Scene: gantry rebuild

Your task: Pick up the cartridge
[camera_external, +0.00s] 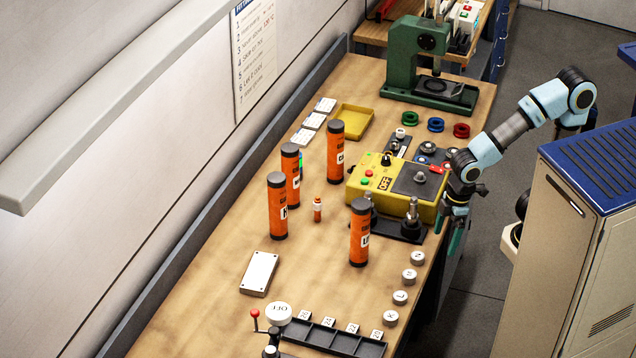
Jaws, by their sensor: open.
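Several tall orange tubes with dark caps stand upright on the wooden bench: one at the back (335,152), one at the left (278,206), one just behind it (291,174) and one at the right (359,232). A much smaller orange cylinder with a pale band (317,210) stands between them. No label readable here says which is the cartridge. My gripper (447,238) is open and empty, pointing down at the bench's right edge, beside the yellow box. It is apart from all the orange cylinders.
A yellow control box (432,213) and a black base with posts (411,236) stand between my gripper and the tubes. Round white keys (409,276) line the right edge. A black rack (335,340) is in front. A green press (415,62) stands behind; a blue-topped cabinet (600,165) is at right.

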